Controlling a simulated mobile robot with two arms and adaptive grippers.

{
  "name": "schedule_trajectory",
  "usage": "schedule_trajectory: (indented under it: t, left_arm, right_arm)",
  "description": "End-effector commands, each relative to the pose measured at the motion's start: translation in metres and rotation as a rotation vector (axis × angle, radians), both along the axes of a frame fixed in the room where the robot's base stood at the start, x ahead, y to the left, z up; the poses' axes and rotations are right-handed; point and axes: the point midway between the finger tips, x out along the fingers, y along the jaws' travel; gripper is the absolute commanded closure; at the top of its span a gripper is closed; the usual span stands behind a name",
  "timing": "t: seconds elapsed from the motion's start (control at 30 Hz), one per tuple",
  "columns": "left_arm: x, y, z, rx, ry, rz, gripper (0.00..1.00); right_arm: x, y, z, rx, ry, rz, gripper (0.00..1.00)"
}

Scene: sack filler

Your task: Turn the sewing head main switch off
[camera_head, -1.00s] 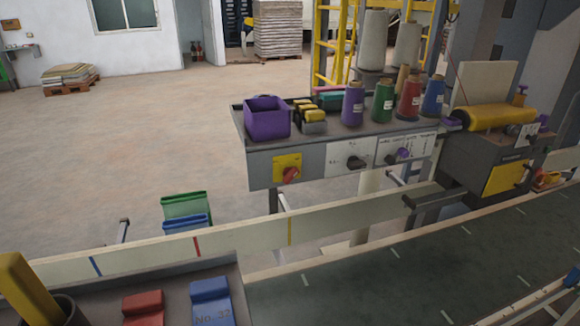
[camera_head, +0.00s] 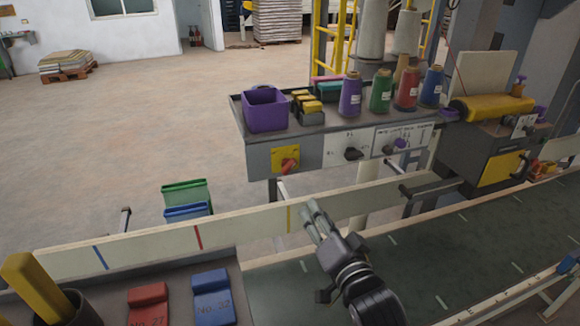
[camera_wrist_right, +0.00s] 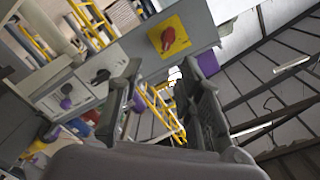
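A red rotary switch (camera_head: 289,165) on a yellow plate (camera_head: 279,153) sits at the left end of the grey control panel. Its handle looks tilted; its setting cannot be read. To its right are a black knob (camera_head: 353,153) and a purple knob (camera_head: 399,144) on white labelled plates. The labels are too small to read. My right gripper (camera_head: 308,208) is below the red switch, apart from it, over the belt guide. In the right wrist view its fingers (camera_wrist_right: 160,80) are spread and empty, with the red switch (camera_wrist_right: 167,39) beyond them. My left gripper is out of view.
A purple bin (camera_head: 266,112) and several thread cones stand on the shelf above the panel. A pale guide rail (camera_head: 150,238) runs along the conveyor belt (camera_head: 440,240) below. Black handles (camera_head: 420,192) jut out at right. Space before the red switch is clear.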

Motion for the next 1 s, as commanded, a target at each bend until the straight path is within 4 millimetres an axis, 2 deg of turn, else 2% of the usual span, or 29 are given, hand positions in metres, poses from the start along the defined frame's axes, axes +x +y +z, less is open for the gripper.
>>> schedule_trajectory:
  t: [0.03, 0.13, 0.27, 0.8, 1.0]
  left_arm:
    - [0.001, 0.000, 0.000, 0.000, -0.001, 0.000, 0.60]
    - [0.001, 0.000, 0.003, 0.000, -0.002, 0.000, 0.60]
    - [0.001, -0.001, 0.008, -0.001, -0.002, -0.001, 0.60]
    - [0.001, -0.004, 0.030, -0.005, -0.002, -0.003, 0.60]
    - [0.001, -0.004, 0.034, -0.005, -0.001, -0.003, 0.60]
  right_arm:
    - [0.004, 0.004, 0.008, 0.021, -0.022, 0.007, 0.67]
    - [0.011, 0.009, 0.014, 0.040, -0.036, 0.013, 0.67]
    - [0.029, 0.014, 0.015, 0.039, -0.035, 0.013, 0.67]
    - [0.129, 0.047, 0.014, 0.037, -0.031, 0.011, 0.67]
    - [0.155, 0.055, 0.013, 0.037, -0.031, 0.011, 0.67]
